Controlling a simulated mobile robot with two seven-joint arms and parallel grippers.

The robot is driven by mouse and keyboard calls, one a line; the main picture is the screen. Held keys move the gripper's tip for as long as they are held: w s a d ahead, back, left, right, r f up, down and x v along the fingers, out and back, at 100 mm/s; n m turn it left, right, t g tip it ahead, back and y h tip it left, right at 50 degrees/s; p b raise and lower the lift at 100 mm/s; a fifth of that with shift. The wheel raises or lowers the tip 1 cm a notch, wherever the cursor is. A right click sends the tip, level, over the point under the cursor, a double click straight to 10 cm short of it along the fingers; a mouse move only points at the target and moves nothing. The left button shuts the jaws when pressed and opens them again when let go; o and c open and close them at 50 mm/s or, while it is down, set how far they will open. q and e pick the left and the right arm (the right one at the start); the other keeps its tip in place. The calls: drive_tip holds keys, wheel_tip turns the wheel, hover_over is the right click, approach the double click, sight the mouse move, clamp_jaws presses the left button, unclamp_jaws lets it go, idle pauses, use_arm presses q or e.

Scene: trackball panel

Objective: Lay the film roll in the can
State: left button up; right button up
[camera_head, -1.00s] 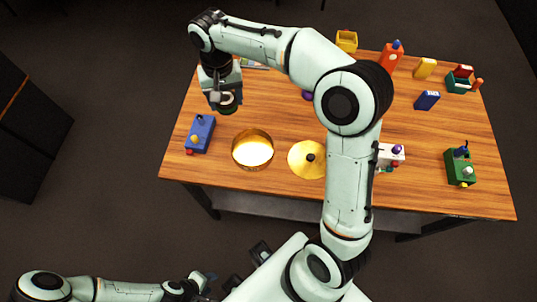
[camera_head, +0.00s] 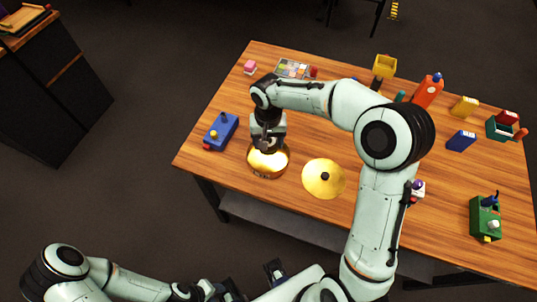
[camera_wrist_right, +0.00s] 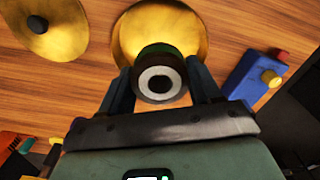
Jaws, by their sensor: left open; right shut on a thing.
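My right gripper (camera_head: 267,146) is shut on the film roll, just above the gold can (camera_head: 268,174). In the right wrist view the film roll (camera_wrist_right: 158,80) is a dark round piece with a pale ring and dark centre, between the two fingers. The can (camera_wrist_right: 190,32) lies behind it, its round opening partly covered by the roll. In the head view the gripper mostly hides the roll; I cannot tell whether it is inside the rim. The gold lid (camera_head: 323,180) with a dark knob lies right of the can. My left gripper (camera_head: 252,279) is open, low in the head view, away from the table.
A blue control box (camera_head: 221,131) stands left of the can. A green box with a joystick (camera_head: 486,218) stands at the right. An orange bottle (camera_head: 427,91), a yellow bin (camera_head: 385,66) and several small blocks stand farther back. My right arm covers part of the table's middle.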

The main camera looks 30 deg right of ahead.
sight(268, 159)
wheel_tip(268, 159, down, 8)
drive_tip(key=shift+r, duration=0.15)
idle(0.3)
drive_tip(key=shift+b, duration=0.3)
drive_tip(key=shift+f, duration=0.25)
drive_tip(key=o, duration=1.1)
drive_tip(key=shift+r, duration=0.1)
drive_tip(key=shift+c, duration=0.2)
drive_tip(key=shift+r, duration=0.1)
